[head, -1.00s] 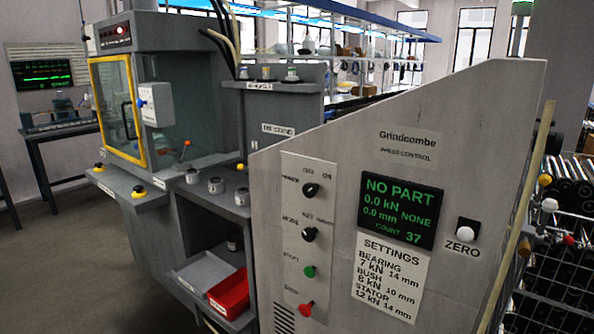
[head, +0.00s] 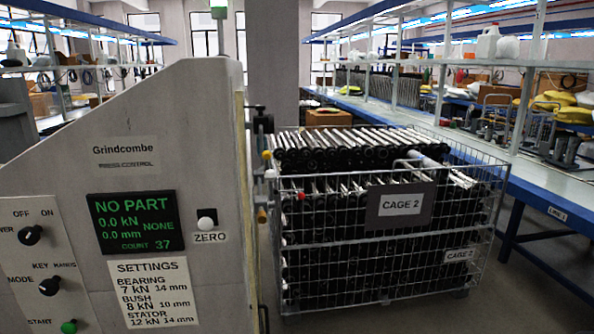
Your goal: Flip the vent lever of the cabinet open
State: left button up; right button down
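The grey Grindcombe press control cabinet (head: 60,190) fills the left of the head view. Its sloped front panel carries a display (head: 136,222), a white ZERO button (head: 206,222) and black knobs. On its right side, seen almost edge-on, are small fittings: a black part (head: 262,120), a yellow knob (head: 266,155), a pale knob (head: 270,174) and an orange-tipped part (head: 262,215). I cannot tell which of these is the vent lever, or its position. Neither of my grippers is in view.
A wire cage (head: 380,260) labelled CAGE 2, full of dark tubes, stands close to the right of the cabinet, leaving a narrow gap. A blue bench (head: 540,190) runs along the right. Some floor (head: 500,305) is free between cage and bench.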

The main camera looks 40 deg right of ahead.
aim_at(270, 176)
jog(key=z, duration=1)
jog(key=u, duration=0.75)
jog(key=i+l+u, duration=0.1)
jog(key=l+u, duration=0.2)
jog(key=u, duration=0.2)
jog(key=l+u, duration=0.3)
jog(key=u, duration=0.15)
jog(key=l+u, duration=0.5)
jog(key=l, duration=0.8)
jog(key=k+l+u, duration=0.1)
jog(key=l, duration=0.3)
jog(key=k+l, duration=0.15)
jog(key=l, duration=0.3)
